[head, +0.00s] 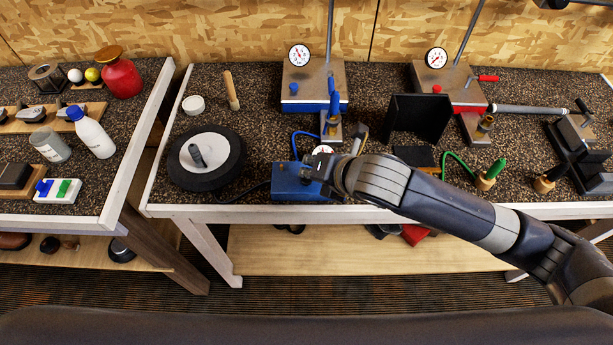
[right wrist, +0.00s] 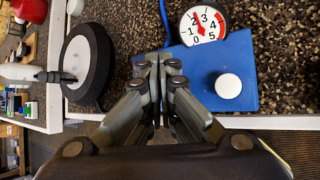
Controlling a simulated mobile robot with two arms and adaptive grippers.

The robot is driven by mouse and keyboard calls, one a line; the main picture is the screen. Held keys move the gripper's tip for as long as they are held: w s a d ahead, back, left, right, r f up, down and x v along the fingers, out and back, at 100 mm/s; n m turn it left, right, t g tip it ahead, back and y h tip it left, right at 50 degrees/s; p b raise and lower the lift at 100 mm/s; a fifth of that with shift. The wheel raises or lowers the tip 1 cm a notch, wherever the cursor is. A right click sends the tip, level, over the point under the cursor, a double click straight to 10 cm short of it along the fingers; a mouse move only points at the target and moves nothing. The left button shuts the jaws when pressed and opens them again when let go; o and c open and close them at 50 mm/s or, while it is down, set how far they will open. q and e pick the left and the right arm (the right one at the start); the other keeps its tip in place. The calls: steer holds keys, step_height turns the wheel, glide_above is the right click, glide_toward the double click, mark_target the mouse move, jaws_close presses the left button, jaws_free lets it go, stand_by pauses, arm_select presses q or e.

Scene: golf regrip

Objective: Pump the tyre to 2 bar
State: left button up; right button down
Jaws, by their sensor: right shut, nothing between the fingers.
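The tyre (head: 207,157), black with a white hub and a dark centre stub, lies flat on the left of the speckled bench; it also shows in the right wrist view (right wrist: 88,62). A blue pump box (head: 290,185) sits at the bench's front edge. Its round gauge (right wrist: 205,25) is marked 0 to 5, and the red needle points close to the 2. A white round button (right wrist: 228,86) is on the box top. My right gripper (right wrist: 152,62) is shut and empty over the box's left part, beside the button; contact cannot be told. My left gripper is out of view.
A blue hose (head: 297,136) rises behind the box. A metal stand with a dial (head: 299,55) is further back. A black angled panel (head: 416,119) and a green-handled tool (head: 491,171) stand to the right. A second table (head: 120,160) is at left, across a gap.

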steer(key=shift+f, duration=0.5)
stand_by(0.6)
steer(key=shift+r, duration=0.2)
stand_by(1.0)
steer(key=shift+r+p, duration=0.85)
steer(key=shift+p, duration=0.25)
step_height(320, 180, up, 5)
steer(key=p, duration=0.5)
steer(key=shift+p, duration=0.35)
